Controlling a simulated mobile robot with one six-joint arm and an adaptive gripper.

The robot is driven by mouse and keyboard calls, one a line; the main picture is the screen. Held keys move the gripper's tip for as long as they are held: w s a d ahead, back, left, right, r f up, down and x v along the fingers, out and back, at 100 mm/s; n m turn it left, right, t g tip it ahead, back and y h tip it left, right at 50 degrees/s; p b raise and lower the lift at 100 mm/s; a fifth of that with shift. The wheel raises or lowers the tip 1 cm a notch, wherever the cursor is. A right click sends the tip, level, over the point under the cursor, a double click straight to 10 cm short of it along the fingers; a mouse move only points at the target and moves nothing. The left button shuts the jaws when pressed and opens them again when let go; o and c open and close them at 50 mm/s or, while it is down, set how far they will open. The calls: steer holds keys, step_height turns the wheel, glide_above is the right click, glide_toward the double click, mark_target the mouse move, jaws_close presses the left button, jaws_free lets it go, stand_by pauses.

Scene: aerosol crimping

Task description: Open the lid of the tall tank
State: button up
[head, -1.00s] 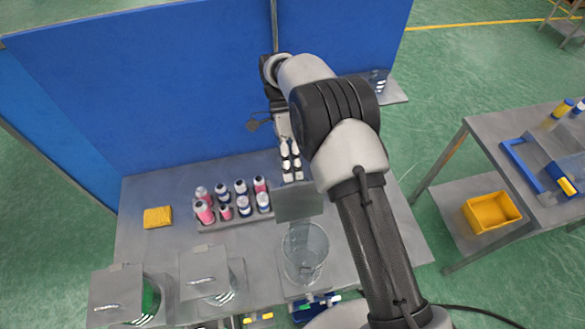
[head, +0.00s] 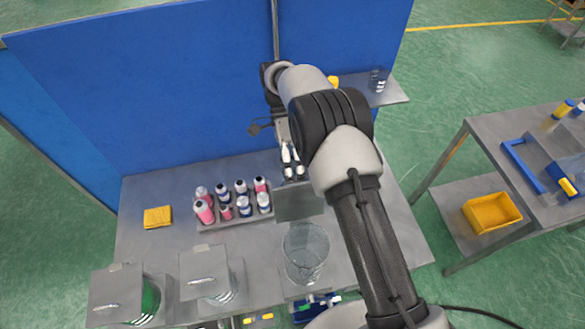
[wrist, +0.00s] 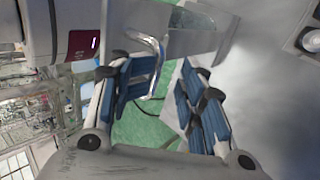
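The tall tank (head: 305,258) is a clear glass cylinder at the front of the bench in the head view. Its mouth is uncovered. Its flat grey lid (head: 299,205) stands raised on the far side of the mouth. In the wrist view the lid (wrist: 196,42) is a grey plate with a bent metal handle (wrist: 155,62). My gripper (wrist: 160,66) is open, its blue-padded fingers spread apart. The handle lies between the fingertips, nearer the left finger; contact cannot be told. In the head view my gripper (head: 292,162) is just beyond the lid, partly hidden by my arm.
Two lidded tanks (head: 115,297) (head: 207,270) stand at the front left. A tray of several pink and blue bottles (head: 243,222) and a yellow sponge (head: 158,217) are on the bench. A blue partition (head: 150,90) rises behind. A yellow bin (head: 492,212) is at right.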

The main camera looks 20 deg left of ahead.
steer(key=shift+o, duration=0.5)
steer(key=shift+s+f, duration=0.1)
steer(key=shift+f, duration=0.2)
steer(key=shift+r, duration=0.15)
step_height(320, 180, up, 10)
steer(key=shift+r, duration=0.15)
stand_by(0.4)
